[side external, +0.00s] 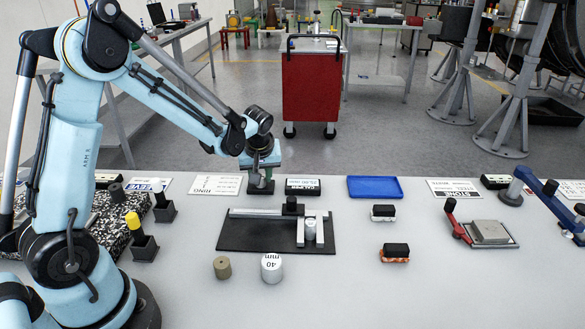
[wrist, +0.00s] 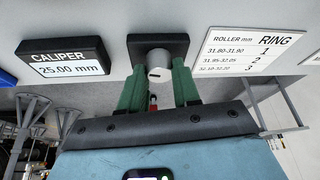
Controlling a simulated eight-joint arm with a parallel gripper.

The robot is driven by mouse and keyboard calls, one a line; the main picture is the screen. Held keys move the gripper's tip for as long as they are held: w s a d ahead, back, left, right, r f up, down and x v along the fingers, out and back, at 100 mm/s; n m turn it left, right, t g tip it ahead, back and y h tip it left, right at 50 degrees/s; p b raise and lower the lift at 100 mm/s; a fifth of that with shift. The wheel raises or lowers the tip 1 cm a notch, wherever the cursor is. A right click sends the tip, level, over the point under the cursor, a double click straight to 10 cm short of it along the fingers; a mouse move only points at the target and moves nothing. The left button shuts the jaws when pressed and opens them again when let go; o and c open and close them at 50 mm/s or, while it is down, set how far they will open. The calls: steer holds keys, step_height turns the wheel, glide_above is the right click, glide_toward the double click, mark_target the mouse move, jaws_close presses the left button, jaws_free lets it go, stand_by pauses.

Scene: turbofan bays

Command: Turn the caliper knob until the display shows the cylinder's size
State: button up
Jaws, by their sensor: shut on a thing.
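The caliper display (wrist: 66,60), a black box, reads 25.00 mm in the wrist view and stands right of my gripper in the side view (side external: 303,186). The grey knob (wrist: 159,66) is on a dark base. My gripper (wrist: 158,85) has green fingers on either side of the knob and is shut on it; in the side view my gripper (side external: 262,172) hides most of the knob. The caliper (side external: 262,212) lies on a black board (side external: 265,238). A small grey cylinder (side external: 310,232) stands between its two jaws; I cannot tell whether both touch it.
A white cylinder (side external: 271,268) marked 40 mm and a brown cylinder (side external: 222,267) stand in front of the board. A ring sign (wrist: 255,48) lies beside the knob. A blue tray (side external: 375,187) and black-topped blocks (side external: 396,252) lie to the right.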

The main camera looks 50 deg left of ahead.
steer(key=o, duration=1.1)
steer(key=shift+c, duration=0.2)
steer(key=v, duration=1.2)
steer(key=s+d+m+t+h, duration=0.3)
steer(key=s+d+m+t, duration=0.1)
steer(key=s+d+m, duration=0.5)
steer(key=shift+s+d+m+t+h, duration=0.35)
steer(key=shift+s+m, duration=0.45)
steer(key=shift+m, duration=0.4)
